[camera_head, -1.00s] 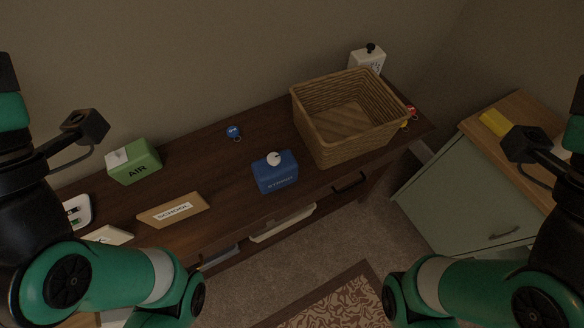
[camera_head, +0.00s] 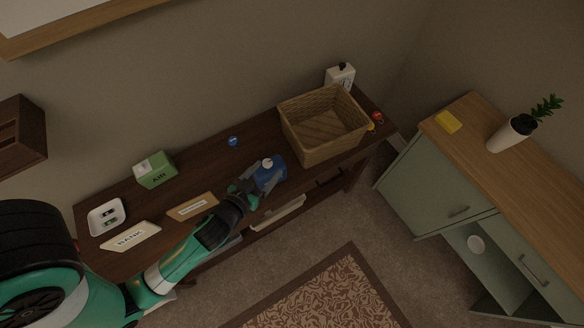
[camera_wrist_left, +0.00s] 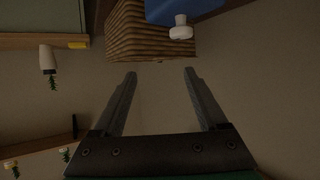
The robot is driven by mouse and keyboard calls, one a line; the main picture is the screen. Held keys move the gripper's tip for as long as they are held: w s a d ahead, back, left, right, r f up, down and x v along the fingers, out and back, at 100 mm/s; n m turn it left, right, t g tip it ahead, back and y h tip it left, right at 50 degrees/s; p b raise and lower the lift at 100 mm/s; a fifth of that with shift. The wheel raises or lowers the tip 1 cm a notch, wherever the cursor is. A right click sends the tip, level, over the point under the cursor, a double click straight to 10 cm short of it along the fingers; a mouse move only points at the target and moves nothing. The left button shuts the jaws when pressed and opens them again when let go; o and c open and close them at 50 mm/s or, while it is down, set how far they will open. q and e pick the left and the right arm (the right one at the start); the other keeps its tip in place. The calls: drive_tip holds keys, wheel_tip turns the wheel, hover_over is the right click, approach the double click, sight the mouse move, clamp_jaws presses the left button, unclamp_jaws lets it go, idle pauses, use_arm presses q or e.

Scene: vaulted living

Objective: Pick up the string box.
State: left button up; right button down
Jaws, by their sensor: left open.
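The string box, a blue box (camera_head: 272,174) with a white round knob (camera_head: 267,162) on its lid, sits on the dark wooden table, in front of the wicker basket. My left gripper (camera_head: 256,180) is at its left side and covers part of it in the head view. In the left wrist view the gripper (camera_wrist_left: 160,82) is open with nothing between its fingers. There the blue box (camera_wrist_left: 178,10) and its white knob (camera_wrist_left: 181,29) show at the top, beyond the fingertips. I cannot tell whether the fingers touch the box. My right gripper is not in view.
The wicker basket (camera_head: 296,137) stands just behind the box. The brown card (camera_head: 192,206), BANK card (camera_head: 131,237), white tray (camera_head: 98,225), green AIR box (camera_head: 155,169) and blue tag (camera_head: 233,141) lie on the table (camera_head: 205,165). A green cabinet (camera_head: 430,180) stands right.

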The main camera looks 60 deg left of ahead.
sight(266, 165)
use_arm(q)
drive_tip(key=s+g+p, duration=0.2)
drive_tip(key=s, duration=0.3)
drive_tip(key=x, duration=0.6)
drive_tip(key=shift+w+a+f, duration=0.1)
drive_tip(key=shift+f, duration=0.3)
drive_tip(key=b+x, duration=0.1)
drive_tip(key=x, duration=0.4)
drive_tip(key=shift+w+f, duration=0.1)
drive_tip(key=shift+f, duration=0.05)
clamp_jaws()
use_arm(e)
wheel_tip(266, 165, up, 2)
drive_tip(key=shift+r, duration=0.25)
